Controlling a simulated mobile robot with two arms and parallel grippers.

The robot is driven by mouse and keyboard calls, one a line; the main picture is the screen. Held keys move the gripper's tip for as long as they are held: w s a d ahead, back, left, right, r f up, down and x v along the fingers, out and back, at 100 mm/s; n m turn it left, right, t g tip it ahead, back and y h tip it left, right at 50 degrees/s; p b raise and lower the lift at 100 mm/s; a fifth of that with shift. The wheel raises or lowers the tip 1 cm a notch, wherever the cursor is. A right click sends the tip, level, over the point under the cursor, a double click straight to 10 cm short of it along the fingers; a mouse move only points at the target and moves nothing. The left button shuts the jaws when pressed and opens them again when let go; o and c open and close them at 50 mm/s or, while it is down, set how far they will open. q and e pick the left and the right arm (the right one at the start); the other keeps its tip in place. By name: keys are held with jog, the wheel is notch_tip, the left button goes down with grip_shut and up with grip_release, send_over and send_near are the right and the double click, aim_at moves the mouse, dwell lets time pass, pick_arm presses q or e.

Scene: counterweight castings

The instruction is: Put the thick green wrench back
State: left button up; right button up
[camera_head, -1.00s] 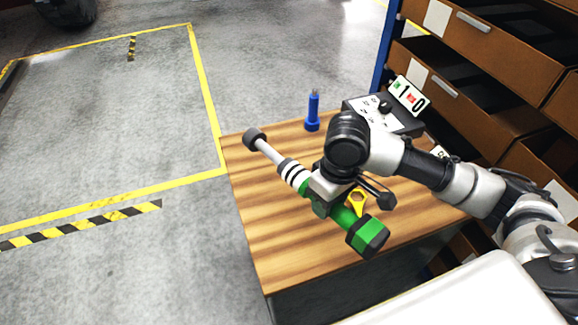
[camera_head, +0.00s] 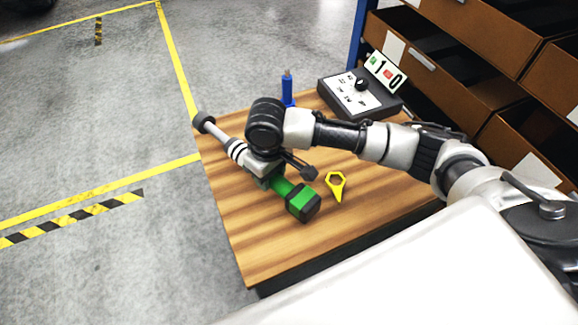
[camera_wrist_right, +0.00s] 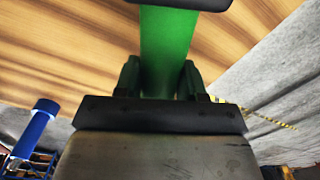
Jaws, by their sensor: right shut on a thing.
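The thick green wrench (camera_head: 303,203) has a green handle with a dark end, white and black bands and a grey shaft with a dark knob. My right gripper (camera_head: 268,180) is shut on its green part, over the wooden table top. In the right wrist view the green handle (camera_wrist_right: 166,50) passes between the two fingers of the gripper (camera_wrist_right: 160,80). I cannot tell whether the wrench touches the table. My left gripper is in neither view.
A yellow ring-ended tool (camera_head: 336,184) lies on the table (camera_head: 280,250). A blue tool (camera_head: 287,90) stands upright at the back edge. A dark box with a dial (camera_head: 358,95) and number cards stands behind. Drawers (camera_head: 420,60) rise at the right. Yellow-lined floor lies left.

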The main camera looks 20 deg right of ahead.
aim_at(268, 194)
jog(key=shift+w+a+f, duration=0.15)
jog(key=shift+w+a, duration=0.15)
jog(key=shift+a, duration=0.15)
jog(key=shift+f+p, duration=0.35)
jog(key=shift+f, duration=1.65)
jog(key=shift+f, duration=0.1)
jog(key=o, duration=1.2)
jog(key=shift+s+f, duration=0.1)
jog(key=shift+s, duration=0.05)
jog(key=shift+d, duration=0.1)
notch_tip(268, 194, up, 12)
jog(key=shift+d+r+b, duration=0.1)
jog(key=shift+r+b, duration=0.05)
jog(key=shift+b, duration=0.5)
